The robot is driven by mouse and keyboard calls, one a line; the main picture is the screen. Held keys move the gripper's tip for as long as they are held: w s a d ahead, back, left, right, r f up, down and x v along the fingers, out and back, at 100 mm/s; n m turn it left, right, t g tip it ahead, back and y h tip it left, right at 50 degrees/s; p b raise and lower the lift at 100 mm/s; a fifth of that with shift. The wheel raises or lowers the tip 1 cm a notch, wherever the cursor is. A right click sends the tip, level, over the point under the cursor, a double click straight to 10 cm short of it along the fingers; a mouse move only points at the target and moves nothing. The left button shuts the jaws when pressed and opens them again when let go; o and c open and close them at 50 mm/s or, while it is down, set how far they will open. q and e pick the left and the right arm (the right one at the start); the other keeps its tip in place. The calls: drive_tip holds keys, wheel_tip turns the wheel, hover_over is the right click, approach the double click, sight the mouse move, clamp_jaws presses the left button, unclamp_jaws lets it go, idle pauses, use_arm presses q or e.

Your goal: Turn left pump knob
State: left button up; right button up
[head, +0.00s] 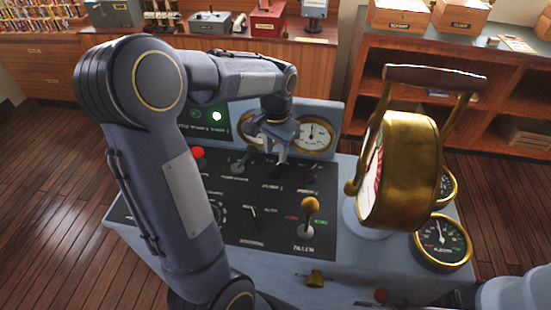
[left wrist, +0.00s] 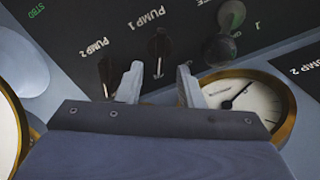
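The left pump knob, labelled PUMP 1, is a dark knob (left wrist: 160,45) on the black console panel (head: 235,222). In the head view its place is partly covered by my left gripper (head: 279,165). In the left wrist view my left gripper (left wrist: 160,75) is open. Its two pale fingers are apart, and the PUMP 1 knob shows between and just beyond their tips. I cannot tell whether the fingers touch it. The PUMP 2 knob (left wrist: 106,76) is beside it, left in the wrist view. My right gripper is not in view.
A green knob (left wrist: 231,16) is on the other side of PUMP 1. Round gauges (head: 313,132) stand behind the knobs.

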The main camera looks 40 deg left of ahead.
sight(275, 168)
use_arm(q)
drive_tip(key=shift+r, duration=1.35)
drive_tip(key=shift+s+d+r, duration=0.2)
drive_tip(key=shift+s, duration=0.1)
drive_tip(key=s+d+r+n+t+h, duration=0.1)
drive_tip(key=s+d+t, duration=0.4)
drive_tip(key=s+d, duration=0.8)
drive_tip(key=s+n+h, duration=0.1)
drive_tip(key=s+h, duration=0.1)
drive_tip(key=s, duration=0.1)
drive_tip(key=shift+s+d+t+h, duration=0.3)
drive_tip(key=shift+s+d+h, duration=0.1)
